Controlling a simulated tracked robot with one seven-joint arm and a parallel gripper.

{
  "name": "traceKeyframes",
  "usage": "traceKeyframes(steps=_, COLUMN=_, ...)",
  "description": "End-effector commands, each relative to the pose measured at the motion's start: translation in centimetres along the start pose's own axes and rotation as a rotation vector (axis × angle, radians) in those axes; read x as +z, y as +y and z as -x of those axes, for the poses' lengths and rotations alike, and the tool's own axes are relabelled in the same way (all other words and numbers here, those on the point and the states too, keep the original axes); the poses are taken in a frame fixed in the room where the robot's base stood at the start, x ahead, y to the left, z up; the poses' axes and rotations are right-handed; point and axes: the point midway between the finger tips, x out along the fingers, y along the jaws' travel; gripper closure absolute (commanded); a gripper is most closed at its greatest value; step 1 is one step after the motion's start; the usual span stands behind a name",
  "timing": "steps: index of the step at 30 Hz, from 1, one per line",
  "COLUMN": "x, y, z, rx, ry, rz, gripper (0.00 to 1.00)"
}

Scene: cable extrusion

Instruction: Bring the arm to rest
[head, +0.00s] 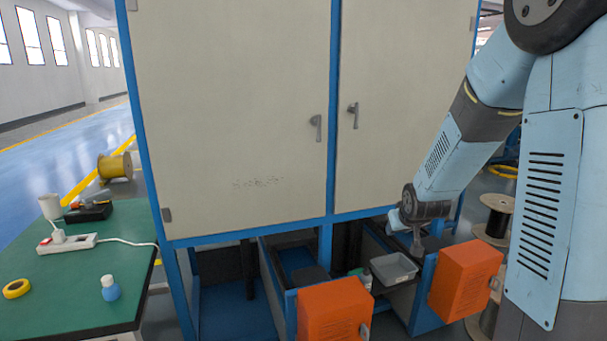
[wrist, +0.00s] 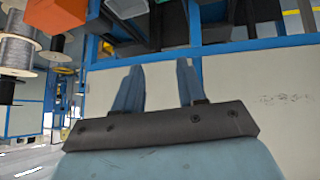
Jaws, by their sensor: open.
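My arm comes down from the upper right of the head view, bent, with its wrist low in front of the cabinet's lower frame. My gripper (wrist: 160,70) shows two blue fingers spread apart in the wrist view, with nothing between them. In the head view my gripper's end (head: 416,245) is small and partly hidden by the wrist, near a grey tray (head: 393,268) in the right open bay. I cannot tell how far it is from the tray. The wrist view looks upside down.
A large cream cabinet (head: 235,110) with a blue frame stands ahead. Orange boxes (head: 335,310) (head: 466,280) stick out below it. A green table (head: 85,270) at left holds a power strip (head: 67,243), yellow tape (head: 16,289) and a small bottle (head: 110,288). Cable spools stand at right.

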Motion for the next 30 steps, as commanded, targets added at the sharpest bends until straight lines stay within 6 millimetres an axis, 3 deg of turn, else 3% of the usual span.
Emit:
traceKeyframes(steps=6, x=-0.4, y=-0.2, z=6.5, rx=0.006, ry=-0.038, rz=-0.024, gripper=0.60)
traceKeyframes(steps=14, x=0.6, y=-0.8, z=14.0, rx=0.004, ry=-0.091, rz=-0.057, gripper=0.60)
traceKeyframes(steps=23, x=3.3, y=-1.8, z=22.4, rx=-0.008, ry=-0.150, rz=-0.097, gripper=0.60)
traceKeyframes(steps=30, x=6.6, y=-2.8, z=28.6, rx=-0.026, ry=-0.196, rz=-0.126, gripper=0.60)
